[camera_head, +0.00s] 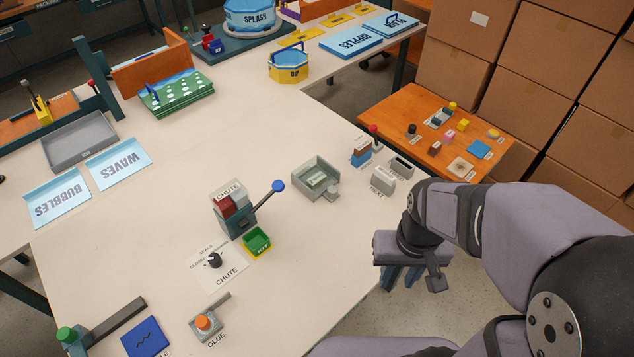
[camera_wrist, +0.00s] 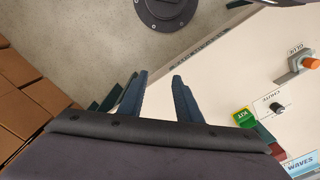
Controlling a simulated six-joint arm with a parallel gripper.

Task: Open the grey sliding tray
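A small grey box-shaped tray (camera_head: 309,186) sits on the white table near its right edge, with a rounded tab at its front and a pale item inside; it looks like the sliding tray. How far it is slid out, I cannot tell. A larger, shallow grey tray (camera_head: 98,157) lies at the left. My gripper (camera_head: 401,277) is beyond the table's right edge, to the lower right of the small tray and apart from it. In the wrist view, the two blue fingers of my gripper (camera_wrist: 156,82) are spread with nothing between them. The small tray is not visible there.
The chute unit with its blue-knobbed lever (camera_head: 278,186) and a green kit bin (camera_head: 256,241) stand left of the small tray. Small grey blocks (camera_head: 383,180) stand to its right. An orange side table (camera_head: 400,103) with several small parts is behind. The table's front right is clear.

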